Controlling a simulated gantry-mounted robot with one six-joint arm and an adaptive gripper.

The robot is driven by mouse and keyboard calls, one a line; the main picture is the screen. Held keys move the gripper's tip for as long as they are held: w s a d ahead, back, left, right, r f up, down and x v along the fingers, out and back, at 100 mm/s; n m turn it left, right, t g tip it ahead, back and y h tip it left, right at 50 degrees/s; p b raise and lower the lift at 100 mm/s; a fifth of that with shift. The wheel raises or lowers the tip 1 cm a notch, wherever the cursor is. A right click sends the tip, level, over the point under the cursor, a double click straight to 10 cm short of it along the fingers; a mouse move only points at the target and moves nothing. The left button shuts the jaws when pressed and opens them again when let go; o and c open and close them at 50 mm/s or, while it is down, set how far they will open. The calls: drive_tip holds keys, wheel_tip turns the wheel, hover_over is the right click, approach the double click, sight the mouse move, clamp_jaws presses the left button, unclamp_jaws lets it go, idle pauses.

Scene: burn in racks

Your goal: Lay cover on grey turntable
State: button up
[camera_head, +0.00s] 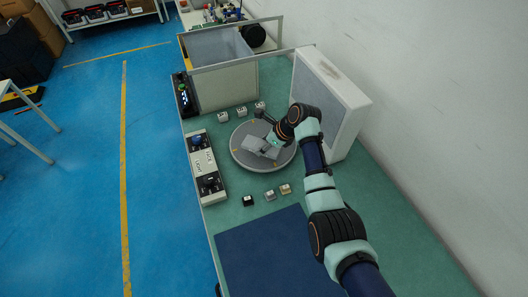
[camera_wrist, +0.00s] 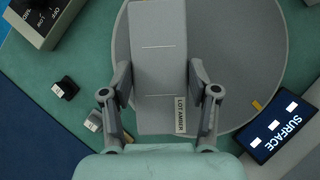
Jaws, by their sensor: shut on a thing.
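The cover is a flat grey rectangular piece (camera_wrist: 160,50) with a label reading "LOT AMBER" near its lower end in the wrist view. My gripper (camera_wrist: 161,97) is shut on it, one finger on each long side. The grey turntable (camera_wrist: 240,55) is a round disc behind the cover. In the head view the cover (camera_head: 254,144) is over the turntable (camera_head: 244,160), and my gripper (camera_head: 272,142) reaches in from the right. Whether the cover touches the disc or hangs just above it, I cannot tell. The cover hides part of the disc.
Small black (camera_head: 248,201), grey (camera_head: 270,195) and beige (camera_head: 286,189) blocks lie in front of the turntable. White blocks (camera_head: 241,112) stand behind it. A control box (camera_head: 204,165) is at left, a tall white panel (camera_head: 333,95) at right. A blue mat (camera_head: 265,255) lies in front.

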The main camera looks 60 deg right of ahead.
wheel_tip(320, 180, down, 4)
drive_tip(key=shift+a+b, duration=0.1)
drive_tip(key=shift+b, duration=0.5)
drive_tip(key=shift+r, duration=0.1)
drive_tip(key=o, duration=1.3)
drive_tip(key=shift+c, duration=0.2)
drive_tip(key=shift+s+r, duration=0.15)
drive_tip(key=shift+r, duration=0.1)
drive_tip(key=p+v, duration=0.4)
drive_tip(key=v, duration=0.7)
drive_tip(key=shift+s+r+p, duration=0.15)
drive_tip(key=shift+r+p, duration=0.05)
drive_tip(key=shift+p, duration=0.15)
